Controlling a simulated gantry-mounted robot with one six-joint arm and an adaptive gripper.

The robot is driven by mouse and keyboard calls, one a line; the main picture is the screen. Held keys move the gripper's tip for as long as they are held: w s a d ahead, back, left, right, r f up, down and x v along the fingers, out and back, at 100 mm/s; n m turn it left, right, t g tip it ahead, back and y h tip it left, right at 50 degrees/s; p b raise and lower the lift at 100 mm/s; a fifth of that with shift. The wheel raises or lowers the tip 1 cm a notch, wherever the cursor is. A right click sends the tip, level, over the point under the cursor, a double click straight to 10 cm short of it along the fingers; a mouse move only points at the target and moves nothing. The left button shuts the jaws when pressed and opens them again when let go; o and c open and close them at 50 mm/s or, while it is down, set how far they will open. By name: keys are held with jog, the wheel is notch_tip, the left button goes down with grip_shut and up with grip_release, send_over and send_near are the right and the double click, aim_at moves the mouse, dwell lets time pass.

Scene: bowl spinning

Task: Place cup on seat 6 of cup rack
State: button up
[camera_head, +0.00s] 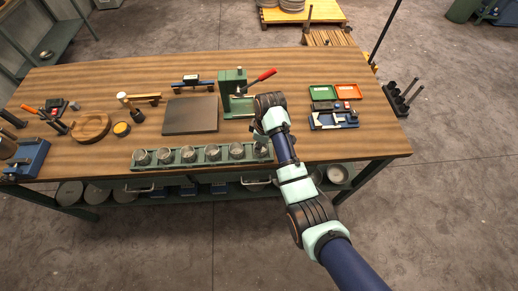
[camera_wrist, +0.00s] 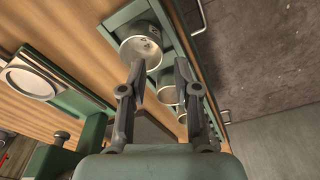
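The green cup rack (camera_head: 200,163) lies along the table's front edge. Several grey metal cups, such as this one (camera_head: 212,153), stand in a row in its seats. At the rack's right end, a cup (camera_head: 260,151) shows partly behind my gripper (camera_head: 261,141). In the wrist view the end cup (camera_wrist: 141,48) sits upright in the rack (camera_wrist: 175,14), and more cups follow along the row. My gripper (camera_wrist: 159,66) is open, its two fingers apart and nothing held between them. The left fingertip overlaps the end cup's rim in the picture; I cannot tell whether it touches.
A green press (camera_head: 232,88) with a red handle stands behind my gripper. A grey plate (camera_head: 190,115) lies behind the rack. Green and red trays (camera_head: 322,93) and a blue fixture (camera_head: 333,118) are on the right. The table front right of the rack is clear.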

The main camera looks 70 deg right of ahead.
notch_tip(320, 180, up, 6)
jog(key=shift+s, duration=0.4)
jog(key=w+a+r+t+h, duration=0.1)
jog(key=w+a+r+t, duration=0.15)
jog(key=w+a, duration=0.55)
jog(key=w+a+r+t+h, duration=0.1)
jog(key=w+a+r+t, duration=0.3)
jog(key=a, duration=0.9)
jog(key=s+a+r+t, duration=0.1)
jog(key=a+r, duration=0.2)
jog(key=a, duration=0.4)
jog(key=s+a+r+t+y, duration=0.1)
jog(key=a+r+t, duration=0.1)
jog(key=a+r, duration=0.2)
jog(key=s+a+r+t+y, duration=0.1)
jog(key=a+r, duration=0.3)
jog(key=a, duration=0.6)
jog(key=shift+s+a+t, duration=0.2)
jog(key=shift+s+t, duration=0.2)
jog(key=shift+t, duration=0.05)
jog(key=shift+r+p, duration=0.1)
jog(key=shift+p, duration=0.25)
